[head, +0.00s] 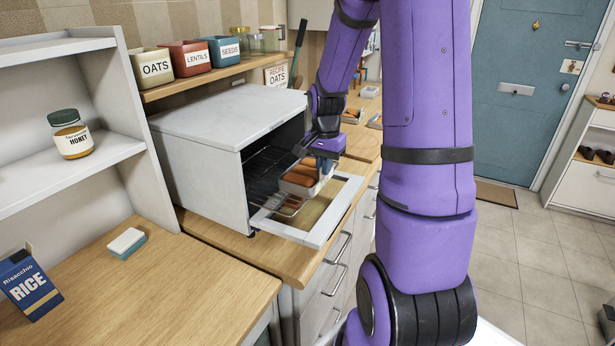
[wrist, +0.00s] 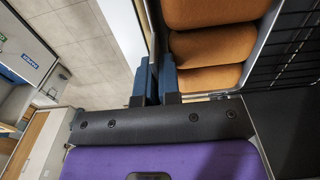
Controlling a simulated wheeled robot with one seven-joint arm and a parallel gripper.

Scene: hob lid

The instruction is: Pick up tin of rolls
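The tin of rolls (head: 299,183) is a light metal tin with brown rolls in it. It is at the mouth of the white oven (head: 205,135), over the lowered door (head: 322,232). I cannot tell whether it rests on the wire rack (head: 262,172) or is just above it. My gripper (head: 325,168) is at the tin's right end. In the wrist view its blue fingertips (wrist: 157,82) are close together, one on each side of the tin's wall, with the rolls (wrist: 204,47) to the right. The fingers look shut on this wall.
The oven's door lies open, with glass in a white frame. A shelf above holds labelled tins, including oats (head: 153,67) and lentils (head: 187,58). A rice box (head: 30,285) and a sponge (head: 126,243) are on the left counter, which is otherwise clear.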

